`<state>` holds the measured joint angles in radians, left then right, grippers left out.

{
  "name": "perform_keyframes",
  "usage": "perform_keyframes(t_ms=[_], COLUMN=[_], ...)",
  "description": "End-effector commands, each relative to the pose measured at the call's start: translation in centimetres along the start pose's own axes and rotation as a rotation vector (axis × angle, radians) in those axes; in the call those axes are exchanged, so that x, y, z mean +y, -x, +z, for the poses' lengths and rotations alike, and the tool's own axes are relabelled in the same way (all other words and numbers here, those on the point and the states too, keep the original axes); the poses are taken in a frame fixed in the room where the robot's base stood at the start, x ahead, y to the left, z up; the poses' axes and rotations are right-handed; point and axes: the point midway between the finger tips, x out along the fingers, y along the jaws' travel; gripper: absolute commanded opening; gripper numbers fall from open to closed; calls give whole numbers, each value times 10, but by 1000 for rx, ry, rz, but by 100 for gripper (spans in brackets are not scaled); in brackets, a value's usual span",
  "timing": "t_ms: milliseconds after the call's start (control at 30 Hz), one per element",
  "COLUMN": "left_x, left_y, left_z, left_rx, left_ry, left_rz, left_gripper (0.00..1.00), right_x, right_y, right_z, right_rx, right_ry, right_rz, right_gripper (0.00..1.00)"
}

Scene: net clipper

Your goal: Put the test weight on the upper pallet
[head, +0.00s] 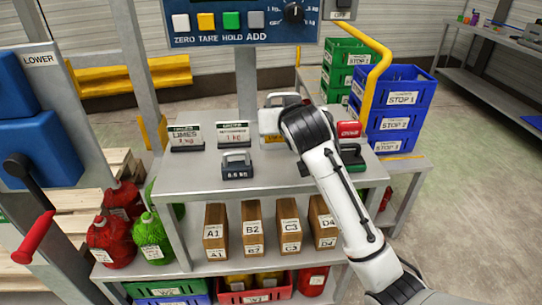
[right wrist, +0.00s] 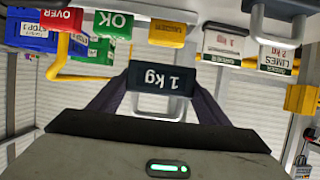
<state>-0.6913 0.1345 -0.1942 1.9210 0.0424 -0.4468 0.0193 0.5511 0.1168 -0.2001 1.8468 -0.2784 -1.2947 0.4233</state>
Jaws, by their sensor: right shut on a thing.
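My right gripper (right wrist: 160,92) is shut on a dark test weight marked 1 kg (right wrist: 160,78), with its grey handle between the fingers. In the head view my right arm (head: 338,185) reaches over the grey bench top and largely hides the gripper and held weight. Whether the weight touches the bench is unclear. A dark 0.5 kg weight (head: 237,166) stands on the bench to the left. Wooden pallet slats (head: 122,162) show at the left, partly hidden behind posts and jugs; I cannot tell which level is the upper pallet. My left gripper is not in view.
Small signs, such as LIMES (head: 186,138), line the back of the bench (head: 205,180). A control panel (head: 245,22) hangs above. Boxes (head: 216,232) and red and green jugs (head: 152,238) stand below. A red-handled lever (head: 35,237) is at left; blue crates (head: 398,100) are at right.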

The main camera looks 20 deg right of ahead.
Motion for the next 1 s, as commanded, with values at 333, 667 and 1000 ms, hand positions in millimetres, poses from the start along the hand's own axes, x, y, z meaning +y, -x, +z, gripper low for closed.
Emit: perform_keyframes(t_ms=[333,667,1000], left_x=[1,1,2], left_y=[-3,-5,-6], left_z=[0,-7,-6], left_rx=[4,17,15], left_ry=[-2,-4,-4], left_rz=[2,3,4], left_gripper=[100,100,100], right_x=[0,0,0], right_y=[-22,-32,-42], right_z=[43,65,89], right_rx=[10,11,13], right_ry=[0,-3,-3], right_rz=[5,3,2], right_gripper=[9,9,9])
